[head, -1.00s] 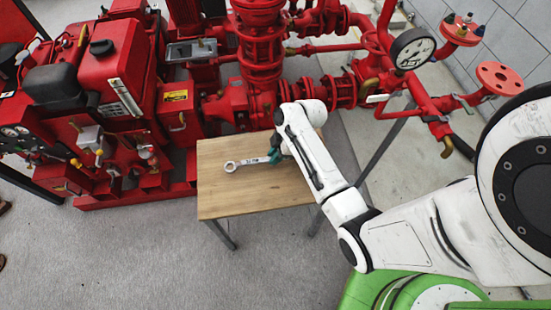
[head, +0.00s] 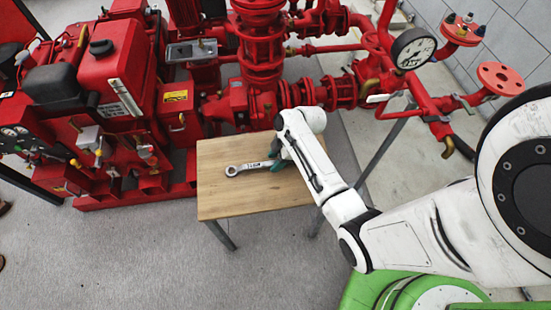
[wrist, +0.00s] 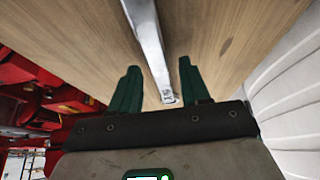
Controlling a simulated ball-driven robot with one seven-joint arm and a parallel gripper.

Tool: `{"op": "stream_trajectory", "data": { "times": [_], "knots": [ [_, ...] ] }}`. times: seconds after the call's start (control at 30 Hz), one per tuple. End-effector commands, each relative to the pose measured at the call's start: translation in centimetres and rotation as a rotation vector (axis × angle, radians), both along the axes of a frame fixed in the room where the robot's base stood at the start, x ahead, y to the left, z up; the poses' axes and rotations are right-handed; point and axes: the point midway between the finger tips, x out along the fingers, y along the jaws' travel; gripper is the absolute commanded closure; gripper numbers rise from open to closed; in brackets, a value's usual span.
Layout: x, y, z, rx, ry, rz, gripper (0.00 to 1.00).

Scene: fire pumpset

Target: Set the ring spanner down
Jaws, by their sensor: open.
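The ring spanner (head: 250,167) is a silver bar with a ring at its left end, over the wooden table top. Its ring end points left and its right end meets my gripper (head: 274,156). In the wrist view, the spanner's shank (wrist: 149,45) runs between the two green fingers of my gripper (wrist: 158,88), with a gap on both sides. My gripper is open around the spanner's near end. The spanner appears to lie flat on the wood. My arm hides part of the table's right side.
The small wooden table (head: 225,202) has bare wood in front of the spanner. A red pump set (head: 262,60) with pipes stands close behind it. A red engine unit (head: 110,80) is at the left. Grey floor (head: 150,255) is clear in front.

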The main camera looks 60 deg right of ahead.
Motion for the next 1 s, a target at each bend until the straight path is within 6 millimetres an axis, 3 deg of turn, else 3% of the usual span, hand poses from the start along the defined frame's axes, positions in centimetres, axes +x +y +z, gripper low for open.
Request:
{"op": "stream_trajectory", "data": {
  "times": [0.17, 0.6, 0.8, 0.9, 1.0],
  "knots": [
    [-0.3, -0.3, 1.1, -0.002, -0.002, -0.001, 0.54],
    [-3.1, -2.6, 8.6, -0.002, -0.003, -0.002, 0.54],
    [-3.9, -3.1, 10.5, 0.000, -0.001, 0.000, 0.54],
    [-4.1, -2.6, 10.7, 0.003, 0.013, -0.007, 0.54],
    [-4.3, -0.1, 10.5, 0.011, 0.065, -0.049, 0.54]
  ]
}}
